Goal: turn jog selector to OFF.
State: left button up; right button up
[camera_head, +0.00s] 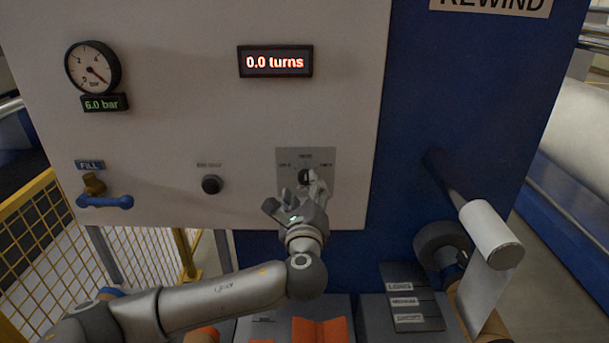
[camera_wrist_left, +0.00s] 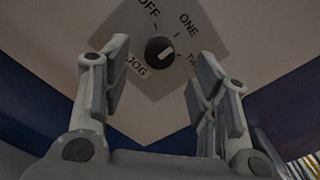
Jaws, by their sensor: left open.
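The jog selector is a dark round knob (camera_head: 306,176) on a grey square plate (camera_head: 290,157) on the light panel. In the left wrist view the knob (camera_wrist_left: 159,50) shows a pale pointer mark. Labels OFF, ONE, JOG and a partly hidden one starting with T surround it; which label the mark points to is not certain. My left gripper (camera_head: 296,190) is open in front of the plate, just below the knob. In the wrist view its two fingers stand apart on either side of the knob, with nothing between them. My right gripper is not in view.
A round black button (camera_head: 211,184) sits left of the plate. A blue-handled FILL valve (camera_head: 104,200), a gauge (camera_head: 92,68) reading 6.0 bar and a "0.0 turns" display (camera_head: 275,62) are on the panel. A white roll (camera_head: 490,235) projects at right. A yellow fence (camera_head: 35,222) stands at left.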

aim_at(305, 180)
pick_arm(q)
jog(key=shift+w+p, duration=0.75)
jog(key=shift+w, duration=2)
jog(key=c, duration=1)
jog(key=shift+f, duration=0.1)
